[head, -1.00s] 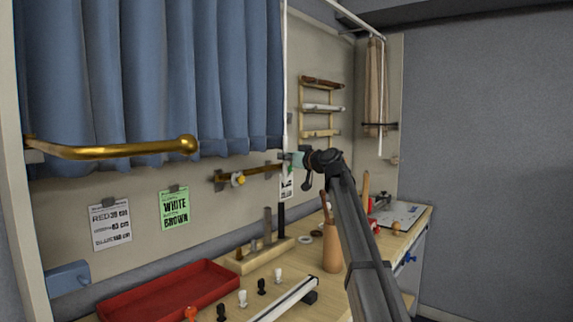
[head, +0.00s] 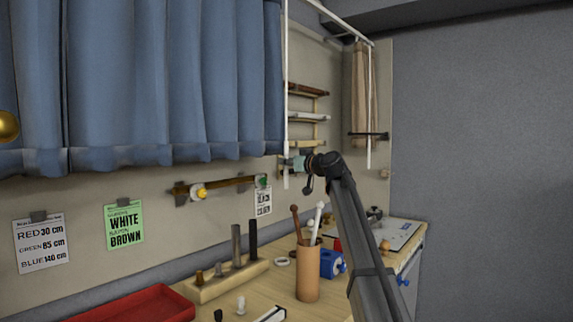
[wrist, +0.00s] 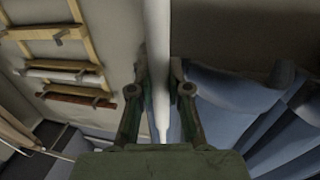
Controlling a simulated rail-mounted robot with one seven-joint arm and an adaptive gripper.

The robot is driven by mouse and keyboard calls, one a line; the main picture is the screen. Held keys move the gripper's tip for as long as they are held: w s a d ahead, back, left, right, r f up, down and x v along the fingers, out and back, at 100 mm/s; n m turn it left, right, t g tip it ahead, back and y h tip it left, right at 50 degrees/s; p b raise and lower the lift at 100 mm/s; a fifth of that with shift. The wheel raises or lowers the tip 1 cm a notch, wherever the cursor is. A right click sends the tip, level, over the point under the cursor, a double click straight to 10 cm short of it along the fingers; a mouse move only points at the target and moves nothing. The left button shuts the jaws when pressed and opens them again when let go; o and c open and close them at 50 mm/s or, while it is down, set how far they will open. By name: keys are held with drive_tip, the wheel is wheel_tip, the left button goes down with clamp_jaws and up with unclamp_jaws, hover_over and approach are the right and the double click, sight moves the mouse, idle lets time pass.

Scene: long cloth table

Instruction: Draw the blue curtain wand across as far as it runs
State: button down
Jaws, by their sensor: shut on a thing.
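The blue curtain (head: 150,80) hangs spread over the left wall. At its right edge the white wand (head: 286,100) hangs upright from above. My gripper (head: 290,165) is shut on the wand near its lower end. In the wrist view the wand (wrist: 157,45) runs between the two fingers of my gripper (wrist: 160,92), with the blue curtain (wrist: 245,105) gathered to the right. The curtain's rail above is mostly outside the head view.
A wooden wall rack (head: 308,117) stands just beyond the wand. A tan curtain (head: 360,90) hangs farther along. Below, the bench holds a pen cup (head: 308,272), a peg block (head: 228,280) and a red tray (head: 140,305). A brass arm (head: 8,126) juts in at the left edge.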

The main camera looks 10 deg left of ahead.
drive_tip(key=c, duration=1.1)
unclamp_jaws()
drive_tip(key=shift+s, duration=0.1)
drive_tip(key=v, duration=1.2)
drive_tip(key=shift+r, duration=0.15)
